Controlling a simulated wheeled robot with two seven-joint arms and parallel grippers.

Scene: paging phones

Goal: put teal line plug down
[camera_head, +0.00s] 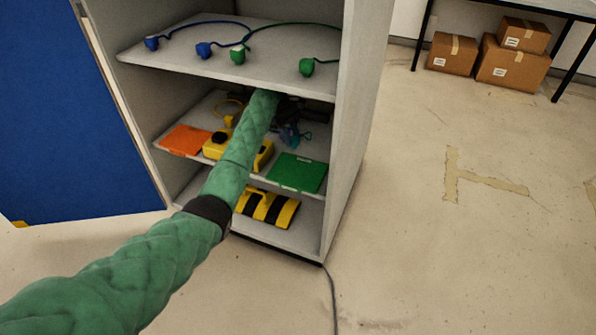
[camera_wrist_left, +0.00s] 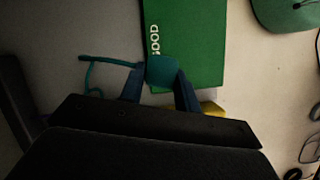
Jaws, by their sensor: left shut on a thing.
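My left arm reaches into the middle shelf of the grey cabinet. My left gripper (camera_head: 289,130) is partly hidden under the upper shelf and behind my arm. In the left wrist view its blue fingers (camera_wrist_left: 160,86) are shut on the teal plug (camera_wrist_left: 161,70), whose teal cord (camera_wrist_left: 95,59) trails to the left. The plug overlaps the lower left part of the green sheet (camera_wrist_left: 190,40) marked GOOD in that view. I cannot tell if it touches the sheet or shelf. In the head view the green sheet (camera_head: 297,173) lies at the shelf's front right.
An orange sheet (camera_head: 186,140) lies at the shelf's left, beside a yellow device (camera_head: 215,146). Blue plugs (camera_head: 204,50) and green plugs (camera_head: 306,67) with cords lie on the upper shelf. A yellow-black object (camera_head: 268,208) sits below. The cabinet's right wall (camera_head: 352,130) stands close.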

